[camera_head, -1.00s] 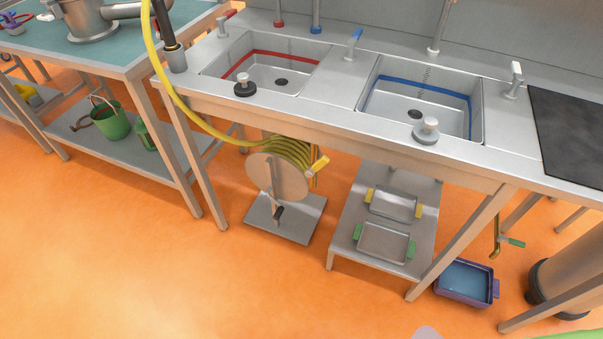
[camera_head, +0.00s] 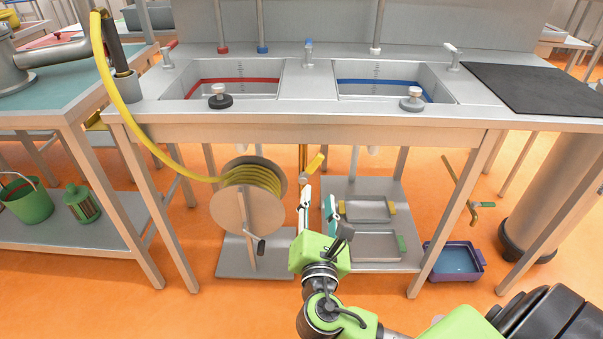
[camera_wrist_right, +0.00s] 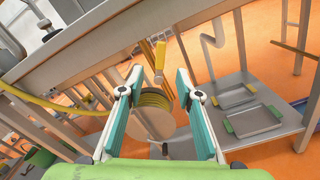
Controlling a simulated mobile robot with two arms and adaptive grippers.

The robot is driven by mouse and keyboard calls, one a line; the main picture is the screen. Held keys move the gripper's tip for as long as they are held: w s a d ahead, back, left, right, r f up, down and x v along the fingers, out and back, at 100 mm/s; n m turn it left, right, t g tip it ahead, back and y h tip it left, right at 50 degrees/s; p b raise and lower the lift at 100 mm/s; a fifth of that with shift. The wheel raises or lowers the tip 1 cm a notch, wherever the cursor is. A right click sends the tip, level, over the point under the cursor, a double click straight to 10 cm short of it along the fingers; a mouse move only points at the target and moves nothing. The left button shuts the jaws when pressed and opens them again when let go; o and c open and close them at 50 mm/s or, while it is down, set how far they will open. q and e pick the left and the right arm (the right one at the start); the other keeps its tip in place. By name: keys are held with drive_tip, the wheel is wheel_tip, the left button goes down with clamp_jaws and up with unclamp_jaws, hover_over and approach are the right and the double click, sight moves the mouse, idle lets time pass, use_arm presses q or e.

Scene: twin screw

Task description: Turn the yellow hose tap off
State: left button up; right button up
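The yellow hose tap has a yellow lever handle (camera_head: 315,163) under the sink counter, beside the hose reel. In the right wrist view the yellow handle (camera_wrist_right: 160,55) shows ahead, just beyond the fingertips and roughly between them. My right gripper (camera_head: 317,204) is below the tap in the head view. In the wrist view its teal fingers (camera_wrist_right: 159,80) are spread with nothing between them that I can see held. I cannot tell the exact gap to the handle. My left gripper is not in view.
The yellow hose (camera_head: 125,108) runs from the left down to the hose reel (camera_head: 248,210), close left of my right gripper. The steel sink counter (camera_head: 305,133) is above. A low shelf (camera_head: 383,225) with two trays stands to the right. Another tap, green-handled (camera_head: 484,205), hangs further right.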

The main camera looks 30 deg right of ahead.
sight(318, 162)
drive_tip(key=b+x, duration=0.1)
drive_tip(key=x, duration=1.1)
drive_tip(key=shift+w+d, duration=0.1)
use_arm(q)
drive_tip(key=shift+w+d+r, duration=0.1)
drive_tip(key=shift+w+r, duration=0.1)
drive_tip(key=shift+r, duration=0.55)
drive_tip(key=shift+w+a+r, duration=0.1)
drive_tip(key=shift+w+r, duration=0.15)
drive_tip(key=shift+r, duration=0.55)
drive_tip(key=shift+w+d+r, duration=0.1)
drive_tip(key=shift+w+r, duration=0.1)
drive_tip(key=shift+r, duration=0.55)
use_arm(e)
drive_tip(key=shift+w+d, duration=0.35)
drive_tip(key=shift+w, duration=0.25)
clamp_jaws()
